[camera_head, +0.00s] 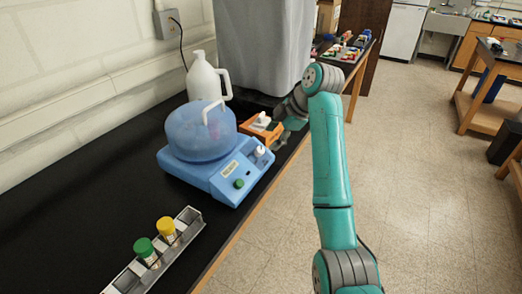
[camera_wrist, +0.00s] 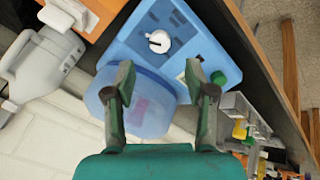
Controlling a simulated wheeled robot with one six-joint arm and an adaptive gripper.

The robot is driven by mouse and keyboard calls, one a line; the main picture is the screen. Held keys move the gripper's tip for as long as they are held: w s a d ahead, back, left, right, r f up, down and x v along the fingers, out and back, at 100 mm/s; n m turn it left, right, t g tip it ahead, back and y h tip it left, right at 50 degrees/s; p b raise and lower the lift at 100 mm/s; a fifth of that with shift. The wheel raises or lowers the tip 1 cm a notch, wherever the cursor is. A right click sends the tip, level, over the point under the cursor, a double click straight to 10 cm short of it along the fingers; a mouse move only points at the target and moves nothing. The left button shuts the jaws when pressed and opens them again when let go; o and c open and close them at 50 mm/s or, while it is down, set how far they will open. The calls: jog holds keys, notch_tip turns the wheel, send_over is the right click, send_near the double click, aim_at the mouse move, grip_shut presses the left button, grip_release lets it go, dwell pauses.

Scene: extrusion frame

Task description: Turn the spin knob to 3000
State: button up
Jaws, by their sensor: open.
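The blue centrifuge-like device (camera_head: 215,177) with a translucent domed lid (camera_head: 200,132) sits on the black bench. Its sloped front panel carries a white knob (camera_head: 259,151) and a green knob (camera_head: 239,184). In the wrist view the white knob (camera_wrist: 159,41), with a dark mark, lies beyond the fingertips, and the green knob (camera_wrist: 219,78) is right of the right finger. The knob labels are too small to read. My gripper (camera_wrist: 160,76) is open and empty over the device, touching neither knob as far as I can tell. In the head view it is partly hidden near the orange box.
An orange box (camera_head: 262,128) stands behind the device, close to my wrist. A white jug (camera_head: 205,80) is by the wall. A grey rack (camera_head: 178,238) holds green-capped and yellow-capped tubes in front. The bench's wooden edge (camera_head: 240,232) runs along the right, with open floor beyond.

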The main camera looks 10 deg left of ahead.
aim_at(261, 149)
jog(key=x, duration=0.9)
grip_shut()
